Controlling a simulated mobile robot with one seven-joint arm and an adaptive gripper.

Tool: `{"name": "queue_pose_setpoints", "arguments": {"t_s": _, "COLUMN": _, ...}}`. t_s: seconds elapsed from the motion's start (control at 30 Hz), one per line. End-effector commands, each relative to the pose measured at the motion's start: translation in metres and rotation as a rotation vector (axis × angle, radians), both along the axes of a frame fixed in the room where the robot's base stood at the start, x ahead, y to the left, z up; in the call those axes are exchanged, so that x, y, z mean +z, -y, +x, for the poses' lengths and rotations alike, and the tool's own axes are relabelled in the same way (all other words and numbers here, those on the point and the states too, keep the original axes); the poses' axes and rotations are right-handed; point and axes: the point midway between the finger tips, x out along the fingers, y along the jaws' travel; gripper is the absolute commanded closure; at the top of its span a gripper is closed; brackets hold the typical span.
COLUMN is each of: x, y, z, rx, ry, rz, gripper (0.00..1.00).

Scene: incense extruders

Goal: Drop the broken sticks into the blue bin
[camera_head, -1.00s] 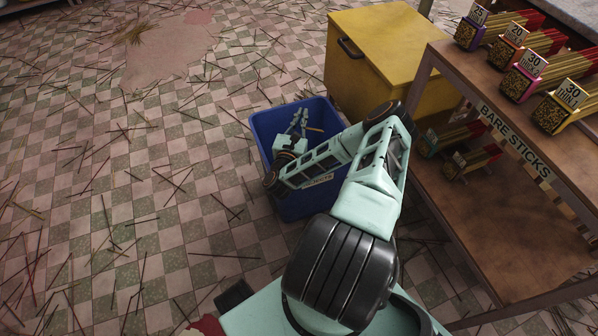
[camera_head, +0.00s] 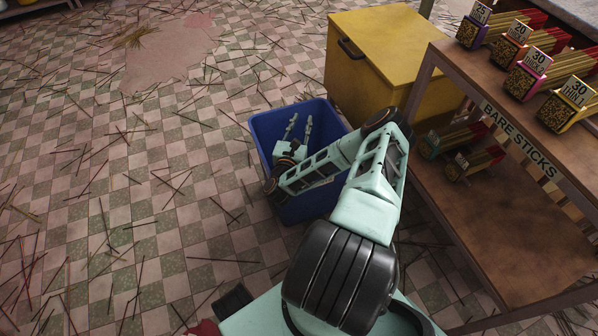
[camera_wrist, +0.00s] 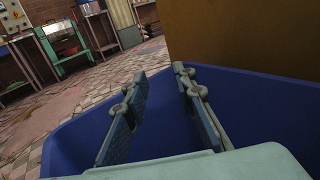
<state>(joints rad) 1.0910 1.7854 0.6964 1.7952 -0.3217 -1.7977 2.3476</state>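The blue bin (camera_head: 300,209) stands on the floor beside the yellow chest, its top open. My gripper (camera_head: 300,122) is over the bin's opening, fingers spread apart. In the wrist view the two fingers (camera_wrist: 157,90) show a clear gap with nothing between them, and the bin's blue wall (camera_wrist: 270,105) surrounds them. No broken sticks show in my gripper. The bin's floor is hidden by my arm and its walls, so I cannot see what lies inside.
A yellow chest (camera_head: 385,55) stands right behind the bin. A wooden shelf (camera_head: 500,215) labelled BARE STICKS, with several bundles of sticks, is at the right. Many thin sticks (camera_head: 172,182) lie scattered over the checkered floor (camera_head: 120,215) at the left.

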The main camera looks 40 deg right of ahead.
Motion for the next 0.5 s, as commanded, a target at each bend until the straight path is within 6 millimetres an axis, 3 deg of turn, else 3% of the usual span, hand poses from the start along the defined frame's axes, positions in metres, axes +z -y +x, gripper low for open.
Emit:
{"name": "queue_pose_setpoints", "arguments": {"t_s": 0.17, "x": 0.019, "y": 0.001, "z": 0.0, "rx": -0.001, "ry": 0.004, "rz": 0.0, "gripper": 0.75}}
{"name": "queue_pose_setpoints", "arguments": {"t_s": 0.5, "x": 0.082, "y": 0.001, "z": 0.0, "rx": -0.001, "ry": 0.002, "rz": -0.001, "gripper": 0.75}}
